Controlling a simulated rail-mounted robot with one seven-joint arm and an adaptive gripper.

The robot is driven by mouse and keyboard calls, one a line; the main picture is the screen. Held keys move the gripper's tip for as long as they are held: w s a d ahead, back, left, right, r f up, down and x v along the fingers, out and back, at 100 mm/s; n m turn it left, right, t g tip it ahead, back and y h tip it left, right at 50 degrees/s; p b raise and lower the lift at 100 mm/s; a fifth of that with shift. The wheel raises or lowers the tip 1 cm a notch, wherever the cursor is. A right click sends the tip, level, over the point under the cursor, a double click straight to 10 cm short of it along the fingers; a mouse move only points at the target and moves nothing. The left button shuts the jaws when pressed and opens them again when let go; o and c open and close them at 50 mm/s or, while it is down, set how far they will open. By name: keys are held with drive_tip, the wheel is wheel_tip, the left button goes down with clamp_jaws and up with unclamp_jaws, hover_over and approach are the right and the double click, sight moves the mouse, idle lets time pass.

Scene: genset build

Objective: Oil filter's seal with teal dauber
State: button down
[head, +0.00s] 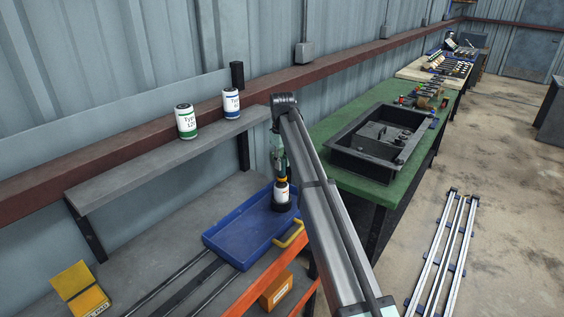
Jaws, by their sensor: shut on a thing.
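A white filter canister (282,193) with a dark marking stands upright in a black round holder (283,206) at the right end of the blue tray (228,240). My gripper (281,176) points down directly above this canister, partly behind my arm. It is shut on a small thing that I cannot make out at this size. Yellow-orange and dark bits show between the gripper and the canister; whether they touch it is unclear. The seal and the teal dauber cannot be told apart here. Two more canisters stand on the grey shelf, one green-banded (186,122) and one blue-banded (231,103).
A yellow box (80,290) stands at the lower left, near long dark rails (180,287). A dark open bin (378,142) stands on the green bench. The grey bench left of the tray is mostly clear.

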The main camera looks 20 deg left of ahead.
drive_tip(key=shift+f, duration=0.55)
idle(0.4)
drive_tip(key=shift+s+d+r, duration=0.1)
drive_tip(key=shift+s+d, duration=0.15)
drive_tip(key=shift+s, duration=0.8)
drive_tip(key=shift+s+d+f+p, duration=0.15)
drive_tip(key=shift+s+p, duration=0.1)
drive_tip(key=shift+s, duration=0.25)
drive_tip(key=shift+s+d+f+p, duration=0.1)
drive_tip(key=shift+s+p, duration=0.15)
drive_tip(key=shift+s, duration=0.2)
drive_tip(key=shift+w, duration=0.1)
drive_tip(key=shift+w+a+r, duration=0.1)
drive_tip(key=shift+w+a, duration=0.15)
drive_tip(key=shift+w, duration=0.75)
drive_tip(key=shift+w+a+r, duration=0.1)
drive_tip(key=shift+w+a, duration=0.15)
drive_tip(key=shift+w, duration=0.7)
drive_tip(key=shift+s+d+p, duration=0.25)
drive_tip(key=shift+s+p, duration=0.1)
drive_tip(key=shift+s, duration=0.7)
drive_tip(key=shift+s+d+p, duration=0.25)
drive_tip(key=shift+s+p, duration=0.1)
drive_tip(key=shift+s, duration=0.65)
drive_tip(key=shift+w, duration=0.1)
